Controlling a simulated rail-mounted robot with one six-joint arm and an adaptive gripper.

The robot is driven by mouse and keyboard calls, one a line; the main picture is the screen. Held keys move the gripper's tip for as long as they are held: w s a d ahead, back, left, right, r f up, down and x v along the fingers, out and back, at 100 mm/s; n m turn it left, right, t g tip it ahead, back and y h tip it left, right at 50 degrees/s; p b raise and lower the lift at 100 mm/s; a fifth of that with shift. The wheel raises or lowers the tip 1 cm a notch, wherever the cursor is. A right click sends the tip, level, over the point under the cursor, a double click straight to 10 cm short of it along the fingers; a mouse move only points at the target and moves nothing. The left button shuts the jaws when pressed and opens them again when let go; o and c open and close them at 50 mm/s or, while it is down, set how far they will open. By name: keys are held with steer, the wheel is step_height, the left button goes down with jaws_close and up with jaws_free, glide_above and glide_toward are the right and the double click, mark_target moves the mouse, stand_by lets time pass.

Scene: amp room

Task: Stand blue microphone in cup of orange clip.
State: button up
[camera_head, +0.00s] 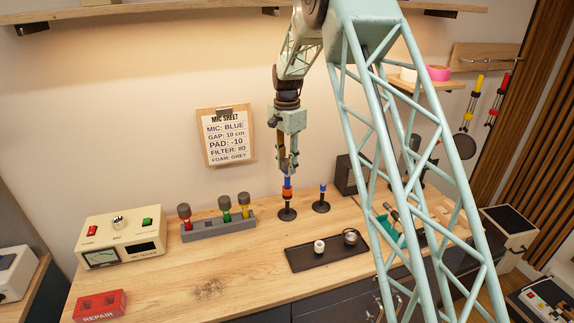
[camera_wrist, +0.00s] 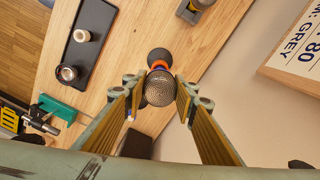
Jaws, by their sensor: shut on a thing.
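My gripper (camera_head: 288,166) points straight down and is shut on the blue microphone (camera_head: 287,181), whose blue body shows below the fingers. In the wrist view the microphone's grey mesh head (camera_wrist: 159,89) sits between the two fingers (camera_wrist: 159,84). The orange clip (camera_head: 287,191) is on a stand with a round black base (camera_head: 287,214), directly under the microphone. In the wrist view the orange clip (camera_wrist: 160,65) shows just past the mesh head. The microphone looks upright and meets the clip in the picture; the cup's inside is hidden, so I cannot tell how deep it sits.
A second stand with a blue clip (camera_head: 322,188) is close on the right. A grey rack (camera_head: 218,230) with several microphones stands on the left. A black tray (camera_head: 326,262) with two small cups lies in front. A mic sheet (camera_head: 226,136) hangs behind.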

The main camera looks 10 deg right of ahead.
stand_by(0.4)
steer(key=o, duration=1.3)
steer(key=shift+o, duration=0.2)
steer(key=shift+f, duration=0.1)
step_height(320, 180, up, 12)
stand_by(0.6)
